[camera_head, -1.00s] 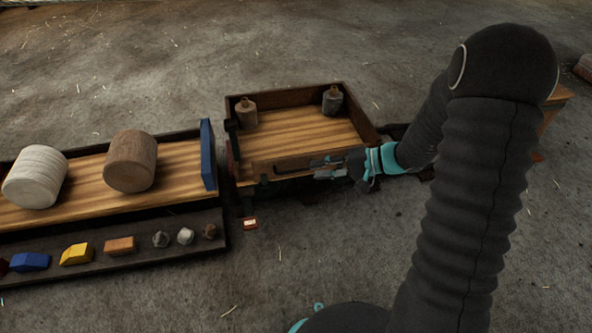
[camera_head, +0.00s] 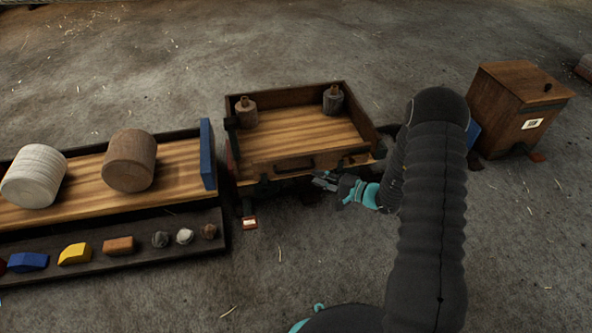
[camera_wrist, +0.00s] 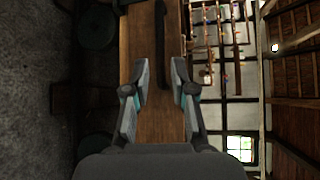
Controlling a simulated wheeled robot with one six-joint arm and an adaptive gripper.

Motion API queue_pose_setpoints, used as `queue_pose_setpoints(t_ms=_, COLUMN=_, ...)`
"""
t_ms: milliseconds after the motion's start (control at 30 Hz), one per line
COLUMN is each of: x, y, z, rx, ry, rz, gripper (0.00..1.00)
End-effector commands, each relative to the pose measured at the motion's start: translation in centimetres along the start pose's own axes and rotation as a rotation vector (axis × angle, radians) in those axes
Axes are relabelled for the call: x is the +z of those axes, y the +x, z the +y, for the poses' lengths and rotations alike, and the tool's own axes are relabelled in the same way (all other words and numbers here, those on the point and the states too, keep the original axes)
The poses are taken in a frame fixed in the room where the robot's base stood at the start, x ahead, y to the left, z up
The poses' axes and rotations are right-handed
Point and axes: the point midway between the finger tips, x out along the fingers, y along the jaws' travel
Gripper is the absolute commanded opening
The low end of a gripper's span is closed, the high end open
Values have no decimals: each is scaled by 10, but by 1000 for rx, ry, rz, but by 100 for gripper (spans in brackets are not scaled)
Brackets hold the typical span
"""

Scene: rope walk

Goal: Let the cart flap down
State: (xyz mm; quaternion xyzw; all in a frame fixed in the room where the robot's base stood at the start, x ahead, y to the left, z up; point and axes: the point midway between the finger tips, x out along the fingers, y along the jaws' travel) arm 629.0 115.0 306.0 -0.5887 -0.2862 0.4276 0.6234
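The wooden cart (camera_head: 236,142) stands in the middle of the head view, with its front flap (camera_head: 343,162) upright and closing the near side. A dark handle (camera_head: 294,165) sits on the flap's outer face. In the wrist view the flap (camera_wrist: 134,45) fills the middle, and the handle (camera_wrist: 161,45) runs upright in the picture beyond my fingertips. My gripper (camera_head: 322,181) is just in front of the flap, to the right of and below the handle. Its fingers (camera_wrist: 160,75) are apart with nothing between them. Any latch cannot be made out.
Two dark bottle-shaped weights (camera_head: 246,113) (camera_head: 333,100) stand at the cart's back. To the left, a wooden bed (camera_head: 85,186) holds two rolls, with a blue board (camera_head: 207,154) at its end. A tray of small blocks (camera_head: 140,257) lies in front. A wooden box (camera_head: 512,97) stands right.

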Motion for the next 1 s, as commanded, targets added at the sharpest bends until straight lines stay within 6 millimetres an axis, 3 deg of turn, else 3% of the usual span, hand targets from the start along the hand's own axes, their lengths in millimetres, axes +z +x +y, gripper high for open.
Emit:
queue_pose_setpoints(t_ms=300, x=2, y=60, z=0, rx=1, ry=0, rz=-4, gripper=25)
queue_pose_setpoints(t_ms=500, x=1, y=85, z=0, rx=0, ry=-1, rz=-3, gripper=25)
queue_pose_setpoints(t_ms=967, x=1, y=95, z=0, rx=0, ry=1, rz=-1, gripper=25)
queue_pose_setpoints(t_ms=1000, x=1, y=95, z=0, rx=0, ry=1, rz=-1, gripper=15)
